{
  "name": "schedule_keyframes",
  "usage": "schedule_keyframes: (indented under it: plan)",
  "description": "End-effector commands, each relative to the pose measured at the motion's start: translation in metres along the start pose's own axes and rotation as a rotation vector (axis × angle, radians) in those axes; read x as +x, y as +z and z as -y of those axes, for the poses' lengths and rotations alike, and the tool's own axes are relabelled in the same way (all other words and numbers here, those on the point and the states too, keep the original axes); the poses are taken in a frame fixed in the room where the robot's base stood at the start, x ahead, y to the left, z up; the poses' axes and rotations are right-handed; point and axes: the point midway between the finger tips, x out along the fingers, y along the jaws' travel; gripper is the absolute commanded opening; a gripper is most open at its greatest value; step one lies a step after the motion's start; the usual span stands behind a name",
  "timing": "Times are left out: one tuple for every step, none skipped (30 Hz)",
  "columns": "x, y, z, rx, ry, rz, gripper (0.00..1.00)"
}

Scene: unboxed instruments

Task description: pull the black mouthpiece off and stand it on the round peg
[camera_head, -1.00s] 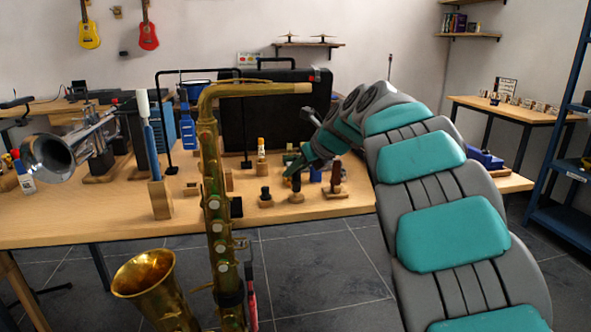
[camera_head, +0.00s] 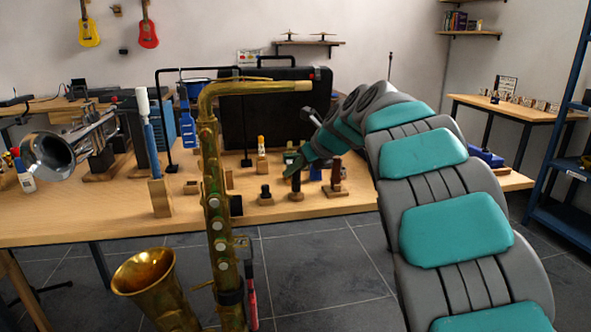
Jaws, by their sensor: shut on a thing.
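The brass saxophone (camera_head: 216,190) stands upright in front of the table, and the pale cork end of its neck (camera_head: 302,86) is bare. A small dark upright piece, which looks like the black mouthpiece (camera_head: 296,182), is over a low wooden block (camera_head: 296,197) on the table. My gripper (camera_head: 294,168) is at the top of this piece, shut on it, small and partly hidden by my arm. The round peg cannot be made out; the piece may cover it. I cannot tell whether the piece is seated or just above the block.
A block with a black part (camera_head: 265,195) stands close on the left, and a block with a dark red upright part (camera_head: 335,182) close on the right. A black case (camera_head: 270,110) stands behind. A silver trumpet (camera_head: 60,152) is at the left. The table's front strip is clear.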

Motion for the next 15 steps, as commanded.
schedule_keyframes:
  plan:
    - [0.0003, -0.0002, -0.0002, 0.0, 0.0, 0.0, 0.0]
    - [0.0005, -0.0004, -0.0002, 0.0, 0.0, 0.0, 0.0]
    - [0.0008, -0.0007, -0.0002, 0.0, 0.0, 0.0, 0.0]
    - [0.0011, -0.001, -0.0002, 0.0, 0.0, 0.0, 0.0]
    - [0.0013, -0.0012, -0.0002, 0.0, 0.0, 0.0, 0.0]
    - [0.0018, -0.0016, -0.0002, 0.0, 0.001, 0.0, 0.0]
    - [0.0021, -0.0019, -0.0002, -0.001, 0.0, 0.0, 0.0]
    - [0.0023, -0.0022, -0.0002, -0.001, 0.0, 0.001, 0.0]
    - [0.0028, -0.0026, -0.0002, -0.001, 0.001, 0.0, 0.0]
    - [0.0031, -0.0029, -0.0002, -0.001, 0.001, 0.001, 0.0]
    - [0.0034, -0.0032, -0.0002, -0.001, 0.001, 0.0, 0.0]
    - [0.0038, -0.0037, -0.0002, -0.001, 0.001, 0.0, 0.0]
    - [0.0041, -0.0041, -0.0002, 0.0, 0.001, 0.0, 0.0]
    - [0.0044, -0.0044, -0.0002, 0.0, 0.001, 0.0, 0.0]
    - [0.0048, -0.0048, -0.0001, 0.0, 0.001, 0.0, 0.0]
